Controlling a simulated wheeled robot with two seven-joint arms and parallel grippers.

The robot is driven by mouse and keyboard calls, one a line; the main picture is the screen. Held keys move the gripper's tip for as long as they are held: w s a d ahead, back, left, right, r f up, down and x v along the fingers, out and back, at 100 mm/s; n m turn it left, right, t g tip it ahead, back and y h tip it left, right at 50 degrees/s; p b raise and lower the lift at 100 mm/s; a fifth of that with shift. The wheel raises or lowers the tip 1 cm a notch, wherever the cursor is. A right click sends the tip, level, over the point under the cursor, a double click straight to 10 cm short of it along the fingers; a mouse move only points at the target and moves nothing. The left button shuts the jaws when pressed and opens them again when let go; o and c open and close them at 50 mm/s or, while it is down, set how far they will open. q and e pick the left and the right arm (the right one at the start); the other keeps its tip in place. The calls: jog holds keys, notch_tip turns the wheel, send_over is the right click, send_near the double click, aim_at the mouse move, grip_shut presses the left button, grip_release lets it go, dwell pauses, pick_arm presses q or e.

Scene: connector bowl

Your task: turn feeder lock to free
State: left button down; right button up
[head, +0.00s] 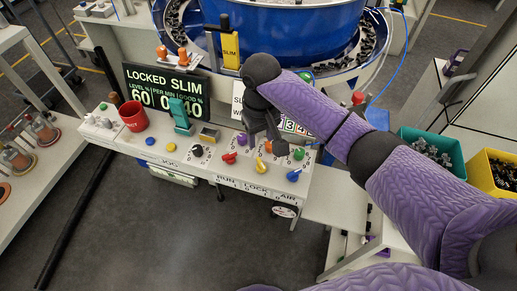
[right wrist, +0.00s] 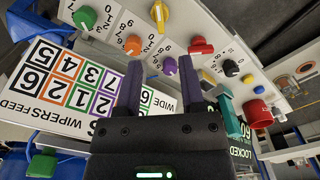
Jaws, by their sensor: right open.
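The yellow lock knob (head: 261,166) sits on the sloping front of the white console, above the printed word LOCK; its handle is turned roughly upright in the head view. It also shows at the top of the right wrist view (right wrist: 160,15). The red knob (head: 229,158) is left of it, above RUN, and a blue knob (head: 294,175) is right, above AIR. My right gripper (head: 266,143) is open and empty, above the back row of knobs and behind the yellow knob, apart from it. The display (head: 165,93) reads LOCKED SLIM. My left gripper is out of view.
Purple (head: 242,139), orange (right wrist: 133,44) and green (head: 299,154) knobs form the row behind. The blue bowl (head: 275,30) is behind. Teal (head: 433,146) and yellow (head: 490,172) bins stand right.

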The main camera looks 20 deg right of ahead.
aim_at(261, 163)
jog(key=f+b, duration=0.1)
jog(key=f, duration=0.3)
jog(key=f+b, duration=0.2)
jog(key=f, duration=0.3)
jog(key=shift+s+d, duration=0.1)
jog(key=shift+s, duration=0.1)
jog(key=shift+f, duration=0.15)
jog(key=shift+c, duration=0.4)
grip_shut()
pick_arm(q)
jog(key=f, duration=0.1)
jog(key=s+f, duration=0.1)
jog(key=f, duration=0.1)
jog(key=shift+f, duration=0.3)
